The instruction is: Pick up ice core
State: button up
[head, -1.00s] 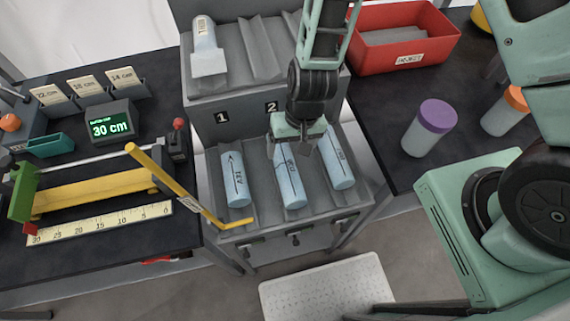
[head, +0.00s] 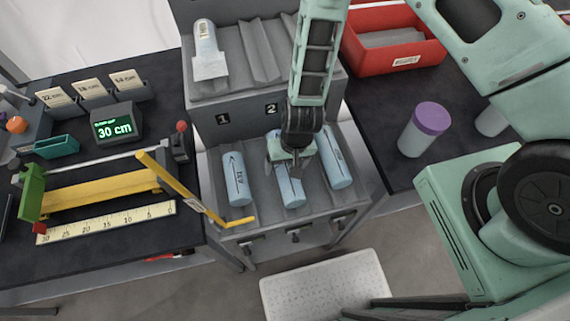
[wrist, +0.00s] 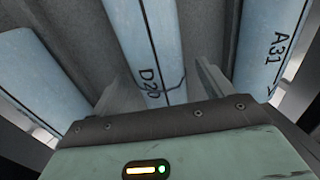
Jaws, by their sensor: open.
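Three pale blue ice cores lie side by side in the grooves of a grey rack. The left core (head: 236,180) and the right core (head: 335,162) lie to either side of my gripper. The middle core (head: 289,190) is partly hidden under my gripper (head: 288,168). In the wrist view the middle core, marked D20 (wrist: 148,50), runs between my two open fingers, with a dark line along it and a crack-like mark near its lower end. A core marked A31 (wrist: 275,50) lies to its right. I cannot tell whether the fingers touch the middle core.
A yellow lever (head: 178,185) juts close to the left core. A red bin (head: 405,62) and a purple-capped canister (head: 424,130) stand right. A display (head: 116,124) reads 30 cm.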

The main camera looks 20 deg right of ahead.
jog(key=shift+c, duration=0.3)
jog(key=c, duration=1.4)
jog(key=shift+r, duration=0.2)
